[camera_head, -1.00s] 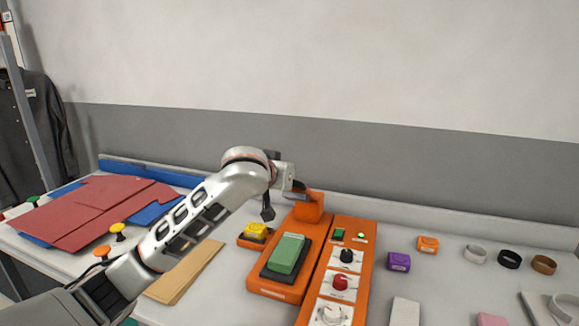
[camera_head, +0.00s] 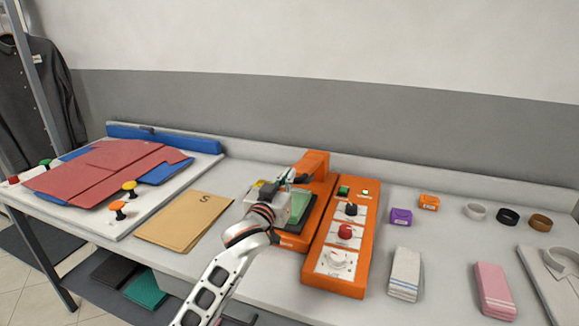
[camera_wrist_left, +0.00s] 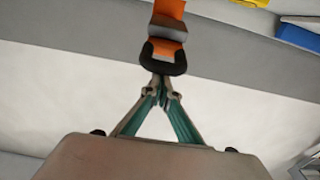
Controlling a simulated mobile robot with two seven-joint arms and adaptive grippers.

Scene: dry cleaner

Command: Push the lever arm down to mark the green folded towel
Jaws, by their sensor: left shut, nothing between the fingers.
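The orange marking press (camera_head: 314,165) stands on the table with its orange post at the back. The green folded towel (camera_head: 299,206) lies on the press's dark pad, partly hidden by my left wrist. My left gripper (camera_head: 288,176) is above the towel near the post, its fingers shut and empty. In the left wrist view, the lever arm (camera_wrist_left: 168,12) is orange with a black looped handle (camera_wrist_left: 165,55). The shut teal fingertips (camera_wrist_left: 160,84) are at the handle's lower edge; whether they touch I cannot tell. My right gripper is out of view.
An orange control panel (camera_head: 322,262) with knobs stands right of the press. A brown envelope (camera_head: 180,222) lies to the left. Purple (camera_head: 400,217) and orange (camera_head: 429,202) blocks and folded striped cloths (camera_head: 405,272) are at the right.

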